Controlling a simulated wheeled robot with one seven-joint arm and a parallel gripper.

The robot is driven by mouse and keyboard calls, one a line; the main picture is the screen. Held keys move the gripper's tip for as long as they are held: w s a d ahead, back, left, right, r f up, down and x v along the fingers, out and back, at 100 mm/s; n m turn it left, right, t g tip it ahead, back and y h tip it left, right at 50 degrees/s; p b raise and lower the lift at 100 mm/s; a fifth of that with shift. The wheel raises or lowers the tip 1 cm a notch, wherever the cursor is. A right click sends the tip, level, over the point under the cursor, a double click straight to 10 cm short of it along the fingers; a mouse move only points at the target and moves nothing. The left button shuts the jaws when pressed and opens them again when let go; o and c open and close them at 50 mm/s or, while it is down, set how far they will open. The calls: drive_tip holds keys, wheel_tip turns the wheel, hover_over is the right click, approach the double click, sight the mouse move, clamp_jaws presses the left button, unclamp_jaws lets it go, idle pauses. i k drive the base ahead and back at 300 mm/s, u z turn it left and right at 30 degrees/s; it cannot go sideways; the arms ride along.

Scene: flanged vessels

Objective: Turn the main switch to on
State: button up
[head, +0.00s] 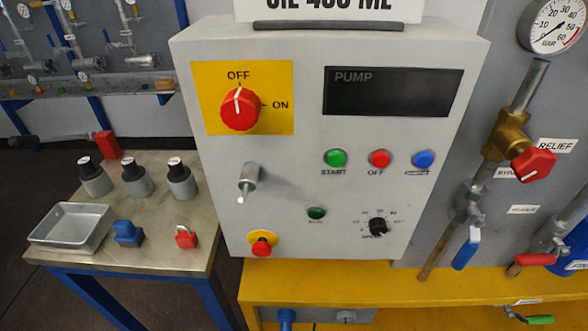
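The main switch (239,110) is a round red knob with a white pointer line. It sits on a yellow plate (281,125) at the upper left of the grey control box (290,180). The label OFF is above the knob and ON is to its right. The white line points up toward OFF. My gripper is not in the head view.
The box also has a dark PUMP display (393,92), green, red and blue buttons, a protruding metal lever (247,180), a red stop button (262,246) and a black dial (377,226). A side table (170,256) holds a tray, weights and a red padlock. Pipework with valves (512,140) stands at right.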

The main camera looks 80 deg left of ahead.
sight(241, 108)
drive_tip(key=u, duration=2.45)
